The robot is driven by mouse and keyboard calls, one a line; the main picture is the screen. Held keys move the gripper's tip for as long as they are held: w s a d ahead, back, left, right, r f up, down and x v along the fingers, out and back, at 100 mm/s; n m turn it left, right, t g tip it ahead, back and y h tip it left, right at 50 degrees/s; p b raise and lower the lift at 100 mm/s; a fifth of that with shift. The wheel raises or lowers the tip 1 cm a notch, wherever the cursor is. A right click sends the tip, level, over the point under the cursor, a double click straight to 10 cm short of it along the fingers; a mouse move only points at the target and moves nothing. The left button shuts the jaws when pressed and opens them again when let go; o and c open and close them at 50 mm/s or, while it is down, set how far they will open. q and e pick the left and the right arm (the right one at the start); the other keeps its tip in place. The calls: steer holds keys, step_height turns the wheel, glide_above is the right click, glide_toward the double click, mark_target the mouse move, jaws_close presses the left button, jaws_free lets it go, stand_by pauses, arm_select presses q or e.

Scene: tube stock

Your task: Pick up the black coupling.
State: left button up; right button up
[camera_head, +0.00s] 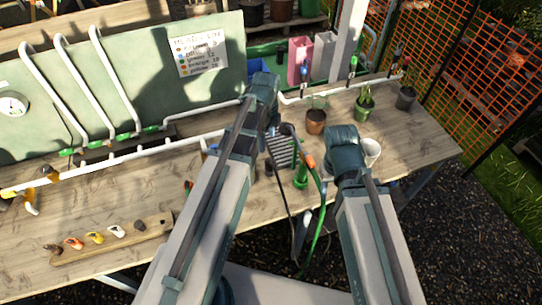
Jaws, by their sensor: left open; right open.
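Several small couplings lie in a row on a wooden strip (160,224) at the lower left of the bench. The piece at its right end is a dark, blackish coupling (139,226). A dark brownish piece (53,248) lies at the other end, so colour alone leaves some doubt. White (116,231), yellow (95,237) and orange (73,243) pieces lie between them. My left gripper (268,105) is over the bench's middle, well right of the strip. My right gripper (345,141) is further right. Both are away from the couplings, with fingers hard to make out.
White pipes (125,155) with green fittings run along the back panel (215,85), which carries a colour list (200,45). A green hose (323,200) hangs over the front edge. A white pot (371,152) and a brown pot (316,121) stand at right. Bare bench surrounds the strip.

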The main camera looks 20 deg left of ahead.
mark_target(269, 163)
arm_select(q)
steer(key=shift+f+b, duration=4.4)
steer(key=shift+b, duration=0.05)
steer(key=f+b, duration=0.5)
steer(key=shift+d+f, duration=0.1)
steer(key=shift+d, duration=0.25)
steer(key=shift+s, duration=0.1)
jaws_close()
